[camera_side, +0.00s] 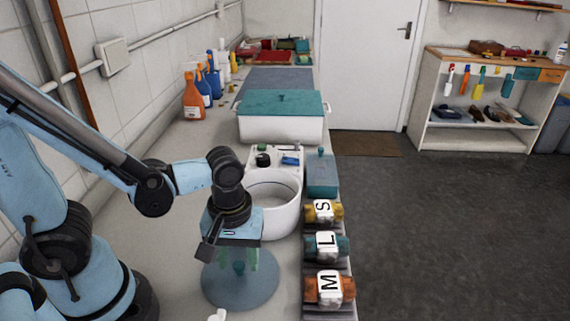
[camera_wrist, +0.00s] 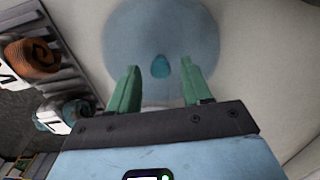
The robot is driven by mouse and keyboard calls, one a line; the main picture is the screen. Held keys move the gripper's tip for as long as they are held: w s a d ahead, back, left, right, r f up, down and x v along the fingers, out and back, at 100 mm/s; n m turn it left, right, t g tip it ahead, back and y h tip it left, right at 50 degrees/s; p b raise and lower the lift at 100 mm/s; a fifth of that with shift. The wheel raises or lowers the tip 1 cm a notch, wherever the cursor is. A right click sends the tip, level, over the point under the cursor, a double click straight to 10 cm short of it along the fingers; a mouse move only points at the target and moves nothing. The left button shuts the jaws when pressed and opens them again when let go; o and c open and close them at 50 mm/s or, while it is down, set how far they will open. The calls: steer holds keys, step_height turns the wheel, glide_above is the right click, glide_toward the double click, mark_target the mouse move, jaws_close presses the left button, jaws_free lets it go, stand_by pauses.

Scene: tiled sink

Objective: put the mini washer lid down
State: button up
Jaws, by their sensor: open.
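The mini washer lid (camera_side: 240,288) is a round blue disc with a small teal knob, lying flat on the counter in front of the washer in the side view. The lid also shows in the wrist view (camera_wrist: 135,30), with its knob (camera_wrist: 160,67). My gripper (camera_side: 240,265) is above the lid, pointing down. Its green fingers (camera_wrist: 160,80) are open, one to each side of the knob, with a gap visible on both sides. The white mini washer (camera_side: 290,220) stands just beyond, its round tub uncovered.
Rolled cloths marked S (camera_side: 323,211), L (camera_side: 326,245) and M (camera_side: 329,287) lie on a rack along the counter's right edge. A white box with a teal lid (camera_side: 282,103) stands behind the washer. Spray bottles (camera_side: 194,97) stand by the wall.

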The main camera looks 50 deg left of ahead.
mark_target(239, 264)
step_height(239, 264, up, 11)
steer(key=w+a+m+t, duration=0.6)
steer(key=m+t, duration=0.1)
steer(key=m, duration=0.2)
steer(key=shift+w+a, duration=0.25)
steer(key=shift+a, duration=0.05)
stand_by(0.4)
